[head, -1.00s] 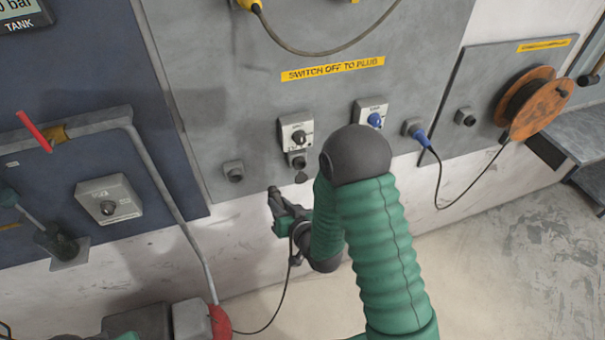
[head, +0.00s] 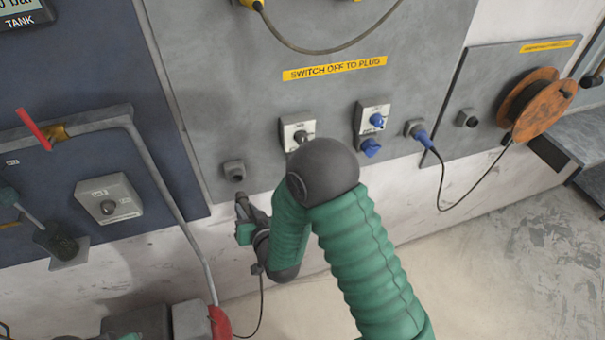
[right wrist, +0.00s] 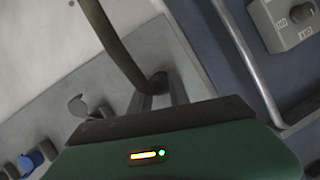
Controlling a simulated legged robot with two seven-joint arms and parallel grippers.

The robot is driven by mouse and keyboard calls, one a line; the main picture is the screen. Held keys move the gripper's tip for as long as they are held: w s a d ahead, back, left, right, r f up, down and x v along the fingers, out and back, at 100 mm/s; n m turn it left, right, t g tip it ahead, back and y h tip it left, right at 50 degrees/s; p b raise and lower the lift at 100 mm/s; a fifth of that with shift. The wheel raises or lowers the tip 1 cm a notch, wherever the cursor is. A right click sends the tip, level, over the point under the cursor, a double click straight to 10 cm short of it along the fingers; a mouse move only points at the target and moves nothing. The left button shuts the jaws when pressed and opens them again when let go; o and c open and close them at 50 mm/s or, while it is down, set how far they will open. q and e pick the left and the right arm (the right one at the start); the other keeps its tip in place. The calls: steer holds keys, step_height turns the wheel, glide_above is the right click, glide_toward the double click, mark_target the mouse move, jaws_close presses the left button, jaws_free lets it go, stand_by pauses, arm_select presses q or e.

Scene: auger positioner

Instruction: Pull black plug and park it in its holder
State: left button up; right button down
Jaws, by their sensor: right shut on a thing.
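The black plug (head: 242,201) is in my right gripper (head: 246,222), which is shut on it. The plug points up towards the wall panel, just below a small grey round holder (head: 234,171), and looks apart from it. In the right wrist view, the dark plug end (right wrist: 158,83) shows between the fingers (right wrist: 165,97), with its cable running up and left. A socket with its flap open (right wrist: 88,106) shows to the left there. In the head view my arm hides the socket under the black switch (head: 298,132).
A blue switch (head: 376,118) with a blue-capped socket (head: 370,147) is to the right, beside a blue plug (head: 420,136) in its socket. A grey pipe (head: 165,200) runs down left of the holder. A cable reel (head: 536,105) hangs at right.

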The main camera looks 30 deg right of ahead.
mark_target(242, 195)
steer(key=shift+w, duration=0.15)
steer(key=shift+m+h, duration=0.4)
steer(key=shift+h, duration=0.1)
steer(key=shift+w+d, duration=0.25)
steer(key=shift+w, duration=0.9)
steer(key=shift+w+d, duration=0.2)
steer(key=shift+w, duration=0.9)
steer(key=shift+r, duration=0.15)
steer(key=shift+b, duration=0.35)
steer(key=shift+w+d, duration=0.25)
steer(key=shift+w, duration=0.6)
steer(key=shift+w+b, duration=0.3)
steer(key=shift+w+d, duration=0.15)
steer(key=shift+w, duration=0.1)
